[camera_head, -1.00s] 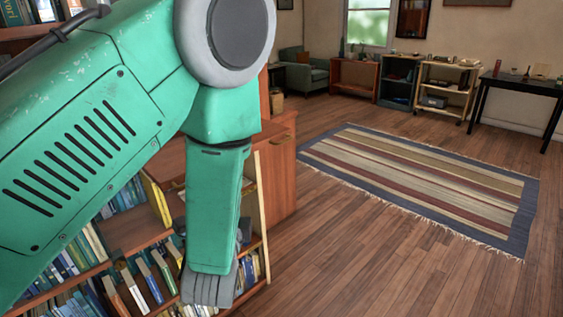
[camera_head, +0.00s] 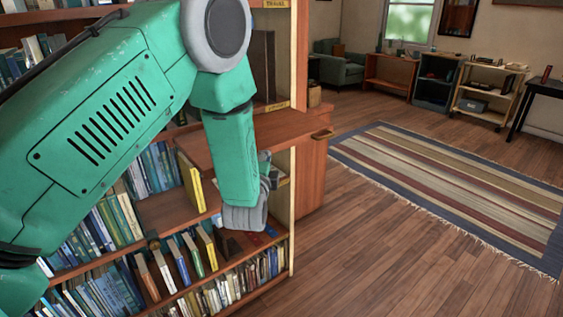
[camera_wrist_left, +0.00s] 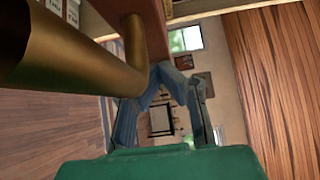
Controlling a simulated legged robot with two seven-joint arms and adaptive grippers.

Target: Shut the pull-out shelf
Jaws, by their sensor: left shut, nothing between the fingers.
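The pull-out shelf (camera_head: 255,138) is a reddish-brown board that sticks out from the bookcase, with a brass handle (camera_head: 322,133) on its front right. My left gripper (camera_head: 265,162) is below the board, partly hidden by my own green forearm. In the left wrist view the brass handle (camera_wrist_left: 75,50) looms large at the upper left, and the board's reddish edge (camera_wrist_left: 150,30) shows beside it. The fingers of the left gripper (camera_wrist_left: 172,78) are shut and empty there, apart from the handle as far as I can tell. My right gripper is not in view.
The bookcase (camera_head: 293,215) holds several rows of books below and behind the board. A striped rug (camera_head: 450,185) lies on the wooden floor to the right. A grey armchair (camera_head: 338,65) and low shelves (camera_head: 485,95) stand at the back. The floor right of the bookcase is clear.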

